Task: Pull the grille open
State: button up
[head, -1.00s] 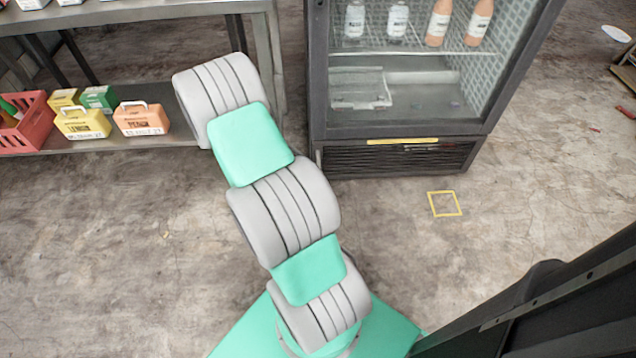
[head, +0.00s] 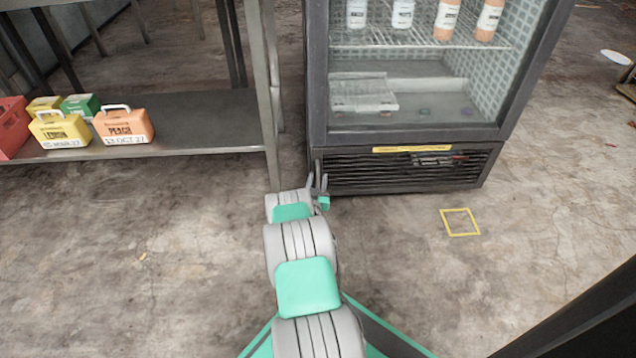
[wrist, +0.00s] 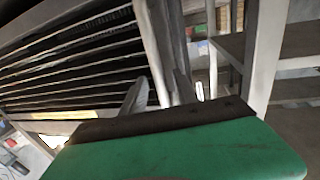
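The grille (head: 395,174) is a dark slatted panel across the bottom of the glass-front freezer. Its slats also fill the left of the wrist view (wrist: 75,58). A slim upright grey bar (wrist: 154,40) runs along the grille's edge in the wrist view. My gripper (head: 318,184) is low at the grille's left end. In the wrist view its two fingers (wrist: 160,86) stand apart, one on each side of the bar's near end. I cannot tell whether either finger touches the bar. The grille looks closed, flush with the freezer front.
A metal shelf (head: 190,115) with boxes and a red crate (head: 12,125) stands left of the freezer, its leg close to my gripper. A yellow strip (head: 425,149) lies above the grille. A yellow square (head: 460,222) marks clear floor in front, to the right.

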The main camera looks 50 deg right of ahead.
jog(key=shift+w+d, duration=0.3)
jog(key=shift+d, duration=0.1)
jog(key=shift+c, duration=0.2)
grip_shut()
jog(key=shift+a, duration=0.1)
dwell(0.9)
